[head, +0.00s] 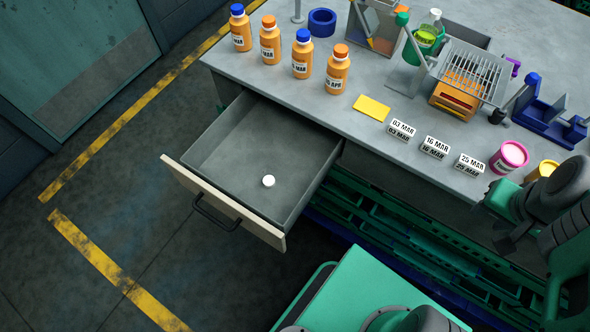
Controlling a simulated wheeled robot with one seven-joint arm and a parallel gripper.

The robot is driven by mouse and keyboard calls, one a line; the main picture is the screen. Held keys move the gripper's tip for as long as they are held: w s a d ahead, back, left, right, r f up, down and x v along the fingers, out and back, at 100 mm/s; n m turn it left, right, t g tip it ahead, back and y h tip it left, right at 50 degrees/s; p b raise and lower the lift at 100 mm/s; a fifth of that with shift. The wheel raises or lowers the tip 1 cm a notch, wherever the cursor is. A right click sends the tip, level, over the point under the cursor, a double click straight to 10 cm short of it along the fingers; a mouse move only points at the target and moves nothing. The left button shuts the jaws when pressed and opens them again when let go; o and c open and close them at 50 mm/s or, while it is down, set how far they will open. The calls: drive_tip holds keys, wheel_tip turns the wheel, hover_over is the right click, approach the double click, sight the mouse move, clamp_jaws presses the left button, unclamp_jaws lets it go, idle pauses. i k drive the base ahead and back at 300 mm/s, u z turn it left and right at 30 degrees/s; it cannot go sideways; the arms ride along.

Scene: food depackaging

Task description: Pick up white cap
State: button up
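A small white cap (268,181) lies on the floor of the open drawer (232,165), towards its front right part. Nothing touches the cap. My gripper (512,238) is at the right of the head view, in front of the table's edge, well apart from the drawer and the cap. It is small and dark here, and I cannot tell how far its fingers are apart.
Several orange bottles (270,42) with blue or orange caps stand on the table above the drawer. A yellow card (372,107) and white date blocks (435,147) lie near the edge. A pink-topped jar (509,157) stands near my arm. The drawer's front panel (220,200) juts out.

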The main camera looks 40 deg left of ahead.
sight(268, 181)
drive_tip(key=k, duration=1.3)
drive_tip(key=u, duration=1.95)
drive_tip(key=i, duration=1)
